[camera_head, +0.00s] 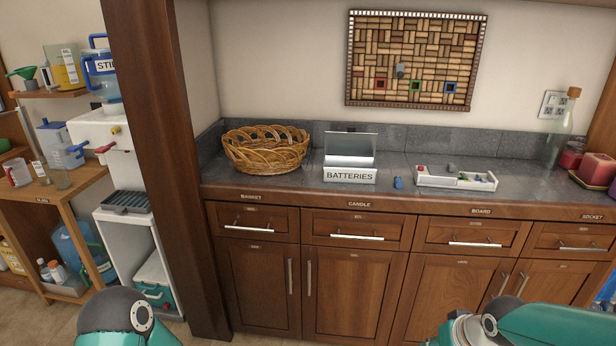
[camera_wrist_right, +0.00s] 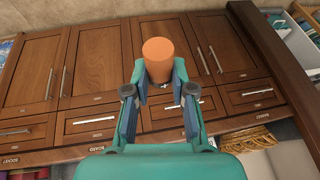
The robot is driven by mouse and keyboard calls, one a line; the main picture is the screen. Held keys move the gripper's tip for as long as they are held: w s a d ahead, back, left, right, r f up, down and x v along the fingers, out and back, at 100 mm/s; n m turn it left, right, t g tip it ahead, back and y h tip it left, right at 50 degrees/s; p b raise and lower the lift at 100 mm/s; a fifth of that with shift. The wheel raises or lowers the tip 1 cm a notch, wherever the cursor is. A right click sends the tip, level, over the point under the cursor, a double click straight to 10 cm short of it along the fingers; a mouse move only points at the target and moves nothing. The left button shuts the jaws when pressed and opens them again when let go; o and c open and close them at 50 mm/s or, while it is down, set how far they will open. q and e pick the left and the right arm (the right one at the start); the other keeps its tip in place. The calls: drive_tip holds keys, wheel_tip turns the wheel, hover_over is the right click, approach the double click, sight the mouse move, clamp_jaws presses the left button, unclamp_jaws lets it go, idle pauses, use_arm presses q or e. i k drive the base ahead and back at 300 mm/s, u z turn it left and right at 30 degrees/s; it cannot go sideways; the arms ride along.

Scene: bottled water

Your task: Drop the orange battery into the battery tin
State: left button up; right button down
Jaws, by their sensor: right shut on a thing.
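The orange battery (camera_wrist_right: 158,58) is held between the fingertips of my right gripper (camera_wrist_right: 159,85) in the right wrist view, in front of the wooden cabinet doors. The gripper is shut on it, and nothing else touches it. The battery tin (camera_head: 349,174), a pale box labelled BATTERIES with its lid (camera_head: 351,145) standing open, sits on the grey counter in the head view. Its inside is hidden behind the front wall. In the head view only parts of my arms show at the bottom edge. My left gripper is not in view.
A wicker basket (camera_head: 265,149) stands left of the tin. A small blue object (camera_head: 398,183) lies right of it, beside a white tray (camera_head: 455,179) with small items. A glass bottle (camera_head: 560,130) and candles (camera_head: 597,170) stand far right. Drawers and doors line the counter front.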

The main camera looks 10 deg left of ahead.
sight(341, 177)
drive_tip(key=u, duration=0.5)
drive_tip(key=i, duration=1)
